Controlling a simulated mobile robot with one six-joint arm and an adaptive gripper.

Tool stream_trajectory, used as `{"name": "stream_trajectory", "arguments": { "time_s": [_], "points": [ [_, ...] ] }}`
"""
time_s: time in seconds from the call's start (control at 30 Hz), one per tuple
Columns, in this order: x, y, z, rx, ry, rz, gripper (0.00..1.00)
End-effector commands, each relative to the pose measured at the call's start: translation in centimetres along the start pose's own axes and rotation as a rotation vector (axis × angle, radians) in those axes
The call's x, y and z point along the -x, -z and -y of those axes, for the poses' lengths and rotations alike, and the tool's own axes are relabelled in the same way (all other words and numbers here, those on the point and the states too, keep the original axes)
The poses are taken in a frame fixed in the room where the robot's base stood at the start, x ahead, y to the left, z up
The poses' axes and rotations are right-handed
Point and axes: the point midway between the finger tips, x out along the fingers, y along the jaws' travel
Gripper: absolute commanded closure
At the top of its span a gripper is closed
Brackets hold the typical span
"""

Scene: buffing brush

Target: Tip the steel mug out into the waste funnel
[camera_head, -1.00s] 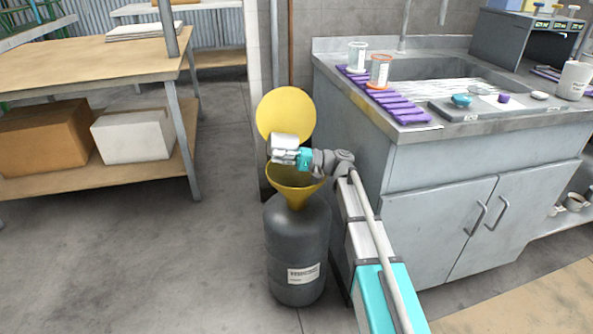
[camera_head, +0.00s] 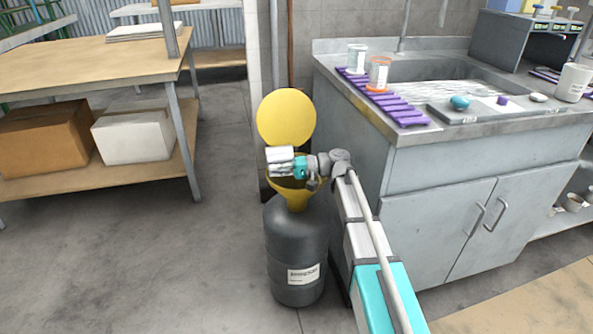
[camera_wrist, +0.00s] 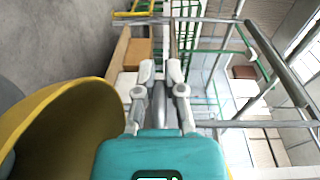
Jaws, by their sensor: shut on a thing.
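The steel mug (camera_head: 280,155) is at the end of my arm in the head view, lying about on its side above the funnel. My gripper (camera_head: 298,166) is shut on it. The yellow waste funnel (camera_head: 292,190) sits in the top of a dark grey drum, with its round yellow lid (camera_head: 286,117) standing open behind. In the wrist view, my gripper (camera_wrist: 160,72) shows with a narrow grey metallic shape between its fingers, and the yellow funnel (camera_wrist: 60,125) fills the left side. The mug's mouth and contents cannot be made out.
The grey drum (camera_head: 296,245) stands on the floor beside the sink cabinet (camera_head: 440,215). The sink counter holds a purple rack (camera_head: 385,97) and small vessels. A wooden bench (camera_head: 90,70) with boxes stands at left. Open floor lies between the bench and drum.

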Motion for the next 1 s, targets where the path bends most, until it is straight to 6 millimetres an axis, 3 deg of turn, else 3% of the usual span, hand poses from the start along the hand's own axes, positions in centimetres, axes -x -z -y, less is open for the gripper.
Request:
{"name": "stream_trajectory", "arguments": {
  "time_s": [0.57,1.0],
  "points": [
    [-0.08,0.0,0.3,0.0,-0.02,0.001,1.0],
    [-0.37,0.03,1.0,0.0,-0.13,0.005,1.0]
  ]
}}
